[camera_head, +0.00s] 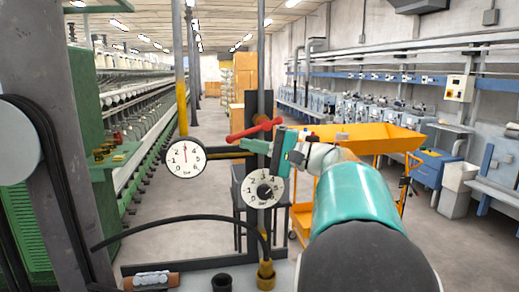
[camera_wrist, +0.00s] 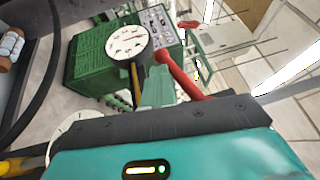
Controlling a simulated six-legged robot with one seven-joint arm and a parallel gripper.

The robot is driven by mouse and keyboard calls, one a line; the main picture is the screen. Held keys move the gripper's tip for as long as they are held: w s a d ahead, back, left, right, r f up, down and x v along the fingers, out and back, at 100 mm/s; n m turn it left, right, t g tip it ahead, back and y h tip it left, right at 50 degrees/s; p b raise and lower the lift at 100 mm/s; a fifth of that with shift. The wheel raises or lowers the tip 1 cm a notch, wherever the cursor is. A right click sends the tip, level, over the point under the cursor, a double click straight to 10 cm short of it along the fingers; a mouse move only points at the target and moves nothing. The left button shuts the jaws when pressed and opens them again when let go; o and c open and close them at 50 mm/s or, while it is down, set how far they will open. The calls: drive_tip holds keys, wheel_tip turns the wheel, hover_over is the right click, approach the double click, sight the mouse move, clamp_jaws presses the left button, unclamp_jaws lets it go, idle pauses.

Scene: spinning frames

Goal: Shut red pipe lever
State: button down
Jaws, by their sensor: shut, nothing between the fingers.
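The red pipe lever (camera_head: 254,129) is near the middle of the head view, on a dark pipe stand. It slants slightly, its right end higher than its left. My gripper (camera_head: 247,145) is shut and empty just below and to the right of the lever. In the wrist view the red lever (camera_wrist: 178,74) runs diagonally just beyond and to the right of my gripper (camera_wrist: 158,82). Its lower part passes behind the gripper body. I cannot tell whether the fingers touch it.
A white gauge (camera_head: 185,157) stands left of the lever; another gauge (camera_head: 263,190) is below the gripper. A black hose (camera_head: 185,218) arcs across the front. An orange cart (camera_head: 370,138) stands behind my arm. A green machine (camera_head: 110,150) is at left; the aisle floor (camera_head: 205,135) is clear.

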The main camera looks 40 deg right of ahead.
drive_tip(key=shift+w+a+r+t, duration=0.3)
drive_tip(key=shift+w+a+r, duration=0.15)
drive_tip(key=shift+r, duration=0.2)
drive_tip(key=shift+s+r, duration=0.1)
idle(0.5)
